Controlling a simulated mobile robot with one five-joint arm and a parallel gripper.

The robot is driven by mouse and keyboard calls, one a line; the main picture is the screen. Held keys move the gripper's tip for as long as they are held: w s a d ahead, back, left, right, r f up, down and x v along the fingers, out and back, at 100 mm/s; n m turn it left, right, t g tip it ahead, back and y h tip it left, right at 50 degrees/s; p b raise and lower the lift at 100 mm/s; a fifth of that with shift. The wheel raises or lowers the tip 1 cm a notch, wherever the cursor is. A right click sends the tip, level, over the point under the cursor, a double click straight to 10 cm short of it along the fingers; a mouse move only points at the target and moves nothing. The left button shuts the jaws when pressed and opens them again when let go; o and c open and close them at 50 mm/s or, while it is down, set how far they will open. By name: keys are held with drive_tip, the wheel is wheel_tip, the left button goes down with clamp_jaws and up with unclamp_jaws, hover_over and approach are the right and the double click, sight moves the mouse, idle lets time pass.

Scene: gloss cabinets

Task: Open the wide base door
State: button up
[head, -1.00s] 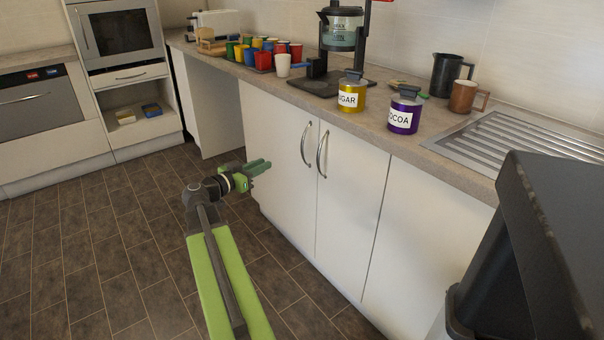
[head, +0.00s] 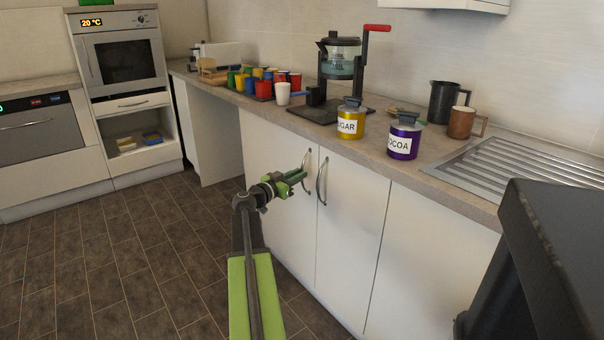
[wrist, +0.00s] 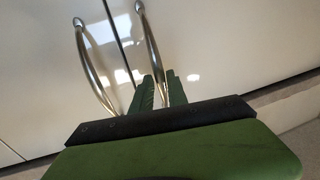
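The white base cabinet has two shut doors side by side, a left door (head: 280,225) and a right door (head: 348,235). Each has a curved metal bar handle near their shared seam: the left handle (head: 306,172) and the right handle (head: 321,181). My gripper (head: 301,176) is at the left handle. In the wrist view, one handle (wrist: 151,50) runs down between my two green fingers (wrist: 158,92); the other handle (wrist: 92,65) stands clear beside them. The finger gap is narrow, and whether they press on the bar is unclear.
The worktop above holds a sugar jar (head: 351,119), a cocoa jar (head: 404,138), a coffee machine (head: 341,75) and several coloured cups. A dark bin-like object (head: 550,260) stands at the right front. Tiled floor (head: 120,260) lies free to the left.

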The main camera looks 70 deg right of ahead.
drive_tip(key=shift+x, duration=1.35)
clamp_jaws()
idle(0.4)
